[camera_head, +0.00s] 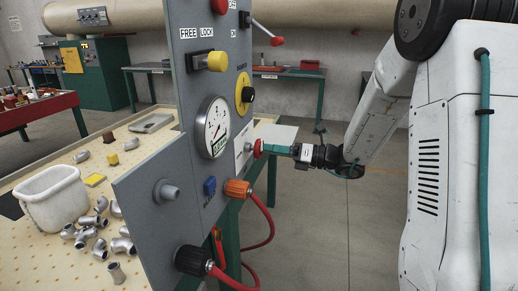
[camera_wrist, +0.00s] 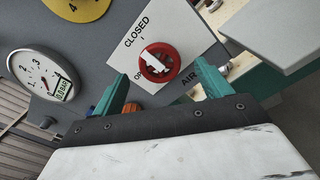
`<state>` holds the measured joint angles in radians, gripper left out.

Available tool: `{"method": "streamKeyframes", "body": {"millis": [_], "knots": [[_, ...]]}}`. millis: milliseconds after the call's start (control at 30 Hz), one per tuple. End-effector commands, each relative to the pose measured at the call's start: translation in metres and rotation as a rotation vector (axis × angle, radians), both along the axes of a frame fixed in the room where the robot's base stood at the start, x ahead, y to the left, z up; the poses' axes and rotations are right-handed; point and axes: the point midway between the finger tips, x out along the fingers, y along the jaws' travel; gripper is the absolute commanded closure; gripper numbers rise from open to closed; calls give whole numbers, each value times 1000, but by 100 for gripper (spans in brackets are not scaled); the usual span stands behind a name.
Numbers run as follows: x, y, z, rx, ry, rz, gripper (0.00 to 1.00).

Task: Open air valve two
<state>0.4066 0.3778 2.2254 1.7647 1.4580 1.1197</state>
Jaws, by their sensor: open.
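The air valve is a red round knob (camera_wrist: 159,62) with a white bar across it, on a white plate (camera_wrist: 137,38) marked CLOSED, with other lettering partly hidden. In the head view the red knob (camera_head: 258,148) sits edge-on at the panel's right side. My gripper (camera_wrist: 161,72) is open, its teal fingers on either side of the knob in the picture. In the head view my gripper (camera_head: 273,149) reaches in from the right, its tips close to the knob; contact cannot be told.
A pressure gauge (camera_head: 212,127) is left of the valve; its display reads about 0.0 BAR in the wrist view. An orange hose fitting (camera_head: 238,189) with a red hose is below. A yellow dial (camera_head: 243,93) is above. A grey shelf (camera_wrist: 270,30) juts out beside the plate.

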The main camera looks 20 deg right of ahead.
Motion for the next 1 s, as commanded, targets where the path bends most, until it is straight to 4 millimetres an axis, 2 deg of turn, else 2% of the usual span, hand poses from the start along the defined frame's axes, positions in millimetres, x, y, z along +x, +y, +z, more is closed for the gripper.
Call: {"method": "streamKeyframes", "body": {"millis": [100,300,667,700,833,867,1000], "knots": [[12,19,0,-3,-1,5,23],[27,39,0,-3,-2,3,23],[31,45,0,-3,-2,2,23],[31,45,0,-3,-2,2,28],[31,45,0,-3,-2,2,65],[31,44,0,-3,-2,2,68],[31,44,0,-4,-3,2,68]]}}
